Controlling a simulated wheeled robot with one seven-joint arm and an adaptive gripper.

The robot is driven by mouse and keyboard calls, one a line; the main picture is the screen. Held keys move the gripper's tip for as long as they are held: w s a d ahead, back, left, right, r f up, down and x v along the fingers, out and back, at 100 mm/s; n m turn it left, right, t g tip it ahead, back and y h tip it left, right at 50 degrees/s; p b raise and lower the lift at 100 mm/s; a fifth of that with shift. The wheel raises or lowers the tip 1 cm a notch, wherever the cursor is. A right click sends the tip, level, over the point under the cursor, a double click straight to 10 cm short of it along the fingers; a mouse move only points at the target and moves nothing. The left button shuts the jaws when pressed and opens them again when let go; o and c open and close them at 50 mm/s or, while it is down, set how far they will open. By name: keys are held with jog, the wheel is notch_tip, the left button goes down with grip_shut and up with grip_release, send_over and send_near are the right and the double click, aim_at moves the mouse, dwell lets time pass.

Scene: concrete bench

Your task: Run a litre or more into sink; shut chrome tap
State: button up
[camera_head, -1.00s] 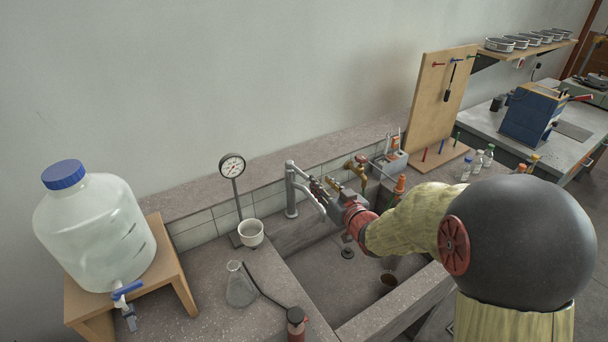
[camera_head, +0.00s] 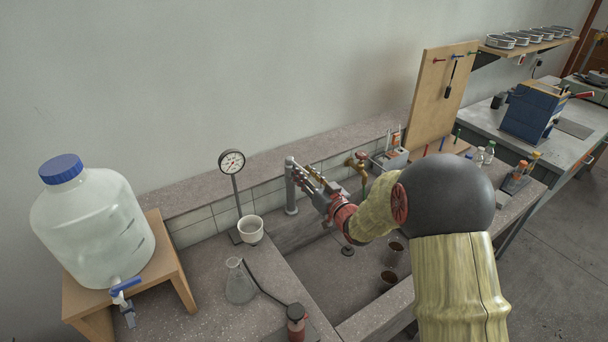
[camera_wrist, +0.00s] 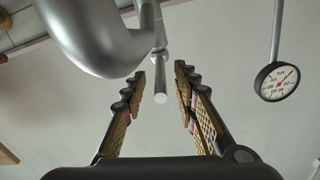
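The chrome tap (camera_head: 291,190) stands at the back left of the sink (camera_head: 335,268). In the wrist view its thick curved spout (camera_wrist: 95,38) fills the upper left. A thin chrome lever (camera_wrist: 160,70) points down between my fingers. My gripper (camera_head: 314,181) is at the tap, over the back of the sink. It is open in the wrist view (camera_wrist: 160,74), with a padded finger on each side of the lever and visible gaps. The gripper hides most of the spout in the head view. I see no water stream, and the spout's mouth is hidden.
A brass tap (camera_head: 359,164) stands just right of my gripper. A dial gauge (camera_head: 232,162) on a post, a white cup (camera_head: 251,230) and a glass flask (camera_head: 239,284) stand left of the sink. A large water jug (camera_head: 92,232) sits on a wooden stand (camera_head: 168,262).

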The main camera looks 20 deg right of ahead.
jog(key=shift+w, duration=0.25)
jog(key=shift+c, duration=0.5)
grip_shut()
dwell(0.4)
